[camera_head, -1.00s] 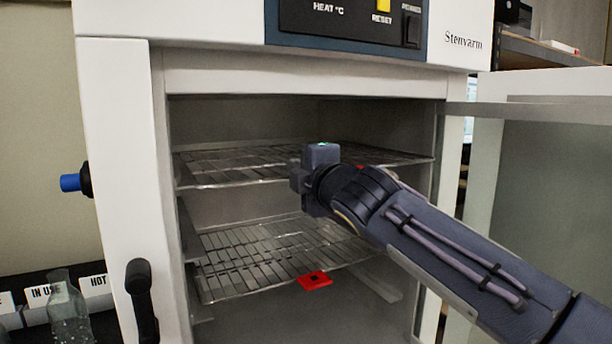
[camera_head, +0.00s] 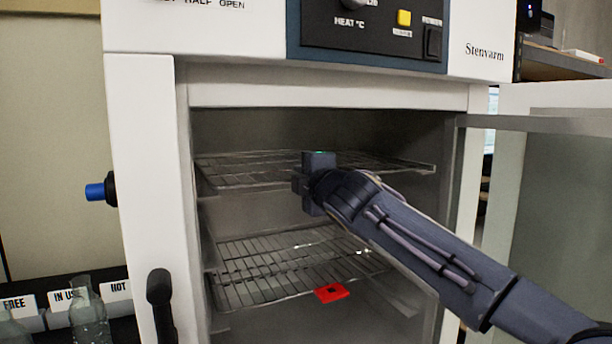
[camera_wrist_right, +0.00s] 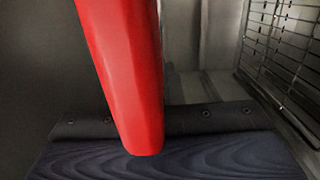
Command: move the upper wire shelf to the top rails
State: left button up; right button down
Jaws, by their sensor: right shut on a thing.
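The upper wire shelf (camera_head: 250,176) lies roughly level inside the open cabinet, in the upper part of the chamber. My right gripper (camera_head: 314,184) is at the middle of its front edge; its fingers are hidden by its own body in the head view. In the right wrist view a red handle (camera_wrist_right: 128,80) runs down to the dark gripper body, and the gripper is shut on it. The handle is hidden in the head view. The rails at the upper shelf's sides cannot be made out clearly. My left gripper is not in view.
The cabinet's left wall (camera_head: 143,200) and the open door (camera_head: 560,200) flank the opening. Free room shows above the upper shelf. Labelled bins and glass bottles (camera_head: 88,315) stand at the lower left.

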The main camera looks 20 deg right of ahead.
aim_at(291, 168)
jog(key=shift+r, duration=0.15)
jog(key=shift+w+a+p, duration=0.15)
jog(key=shift+w+p, duration=0.45)
jog(key=shift+w, duration=0.9)
jog(key=shift+w+a+p, duration=0.15)
jog(key=shift+w+p, duration=0.4)
jog(key=shift+w, duration=0.9)
jog(key=shift+f, duration=0.25)
jog(key=shift+f+b, duration=0.25)
jog(key=shift+b, duration=0.2)
jog(key=c, duration=1.5)
grip_release()
jog(key=shift+s, duration=0.1)
